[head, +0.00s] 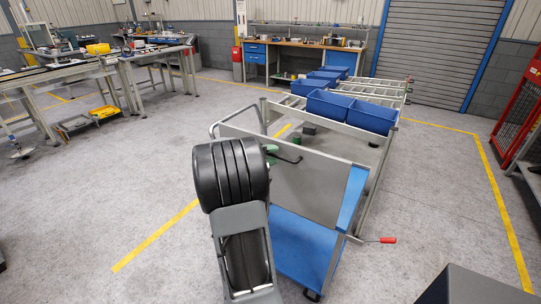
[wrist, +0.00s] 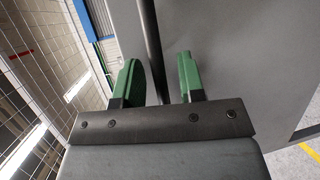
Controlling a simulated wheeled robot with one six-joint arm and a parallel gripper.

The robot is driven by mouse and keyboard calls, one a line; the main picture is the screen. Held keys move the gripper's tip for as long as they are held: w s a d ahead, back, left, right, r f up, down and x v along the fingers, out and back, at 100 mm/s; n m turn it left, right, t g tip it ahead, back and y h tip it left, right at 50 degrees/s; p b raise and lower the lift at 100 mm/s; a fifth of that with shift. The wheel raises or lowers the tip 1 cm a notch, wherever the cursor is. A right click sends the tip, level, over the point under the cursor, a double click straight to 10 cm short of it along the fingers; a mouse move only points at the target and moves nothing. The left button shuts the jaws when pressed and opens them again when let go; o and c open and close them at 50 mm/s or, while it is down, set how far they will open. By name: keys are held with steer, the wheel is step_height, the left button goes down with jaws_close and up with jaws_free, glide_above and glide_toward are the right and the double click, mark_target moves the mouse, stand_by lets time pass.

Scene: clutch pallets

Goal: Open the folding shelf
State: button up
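The folding shelf is a flat grey panel (head: 320,188) standing steeply on the trolley, above its blue lower deck (head: 300,245). A thin black handle bar (head: 288,157) is on the panel. In the wrist view the grey panel (wrist: 235,55) fills the right half, and the black bar (wrist: 152,45) runs between my fingers. My gripper (head: 270,154) has green fingers and is at the left end of the bar. In the wrist view my gripper (wrist: 158,80) is open with the bar between its fingers, nearer the left one. Contact cannot be told. My arm hides part of the panel's left side.
A roller conveyor (head: 378,88) with blue bins (head: 352,110) stands behind the trolley. A red-tipped lever (head: 388,240) sticks out at the trolley's right. Workbenches (head: 150,52) stand at the back left.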

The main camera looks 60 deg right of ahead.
steer(key=shift+c, duration=0.2)
jaws_close()
stand_by(0.4)
